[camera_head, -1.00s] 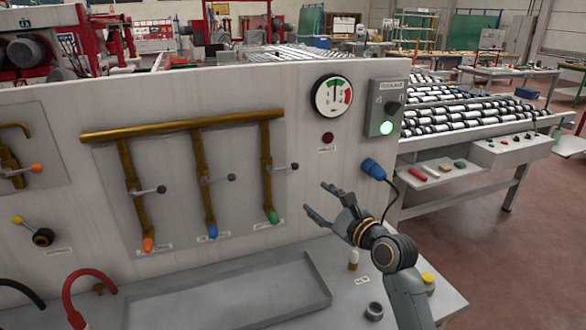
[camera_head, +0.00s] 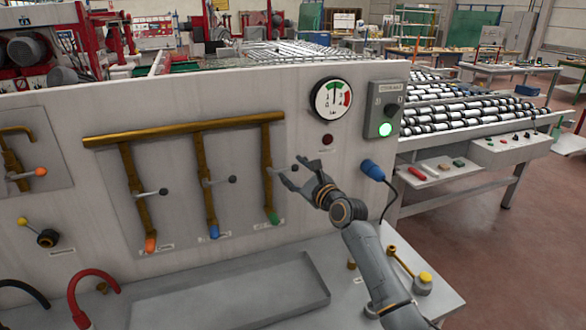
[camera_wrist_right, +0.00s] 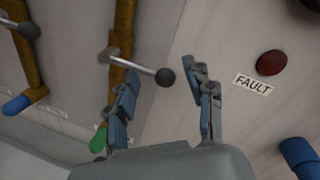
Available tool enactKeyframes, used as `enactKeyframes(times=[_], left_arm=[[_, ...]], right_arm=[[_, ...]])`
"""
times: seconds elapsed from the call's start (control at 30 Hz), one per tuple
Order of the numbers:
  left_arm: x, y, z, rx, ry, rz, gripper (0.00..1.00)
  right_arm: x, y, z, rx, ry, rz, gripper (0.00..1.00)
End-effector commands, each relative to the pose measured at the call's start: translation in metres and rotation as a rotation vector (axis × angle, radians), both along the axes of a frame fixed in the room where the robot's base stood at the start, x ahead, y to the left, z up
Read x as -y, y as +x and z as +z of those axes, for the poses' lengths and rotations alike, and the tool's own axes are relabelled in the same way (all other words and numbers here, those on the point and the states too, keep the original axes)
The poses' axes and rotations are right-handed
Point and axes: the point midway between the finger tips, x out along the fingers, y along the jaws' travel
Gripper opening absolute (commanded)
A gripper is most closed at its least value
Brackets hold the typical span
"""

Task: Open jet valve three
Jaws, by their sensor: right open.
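Three brass jet valve pipes hang from a brass header (camera_head: 185,129) on the panel. The rightmost pipe (camera_head: 267,185) has a green tip (camera_head: 273,217) and a side lever. In the right wrist view the lever (camera_wrist_right: 135,67) points sideways across its pipe and ends in a dark round knob (camera_wrist_right: 165,76). My right gripper (camera_head: 291,172) is open and empty at this lever, hiding the knob in the head view. In the right wrist view its fingers (camera_wrist_right: 163,90) stand on either side of the knob, with no contact clear. My left gripper is not in view.
The other two pipes have orange (camera_head: 151,245) and blue (camera_head: 214,232) tips and sideways levers. A gauge (camera_head: 332,99), a dark red fault lamp (camera_head: 327,140), a coolant box (camera_head: 385,109) and a blue plug (camera_head: 372,169) are at the right. A tray (camera_head: 235,290) lies below.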

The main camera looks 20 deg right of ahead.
Motion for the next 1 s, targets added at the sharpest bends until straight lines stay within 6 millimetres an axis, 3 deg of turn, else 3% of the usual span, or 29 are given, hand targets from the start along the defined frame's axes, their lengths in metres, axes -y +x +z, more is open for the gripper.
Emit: enactKeyframes(times=[0.47,0.7,0.73,1.0], left_arm=[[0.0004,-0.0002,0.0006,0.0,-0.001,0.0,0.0],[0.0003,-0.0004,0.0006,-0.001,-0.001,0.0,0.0],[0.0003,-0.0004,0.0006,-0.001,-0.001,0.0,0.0],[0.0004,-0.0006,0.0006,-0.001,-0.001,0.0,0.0]], right_arm=[[-0.0018,0.0106,-0.0001,0.0,-0.001,-0.001,0.53],[-0.0019,0.0103,0.0,0.0,-0.001,-0.001,0.04],[-0.002,0.0103,0.0001,0.0,0.0,-0.001,0.0],[-0.003,0.0103,0.001,0.002,0.002,0.0,0.0]])
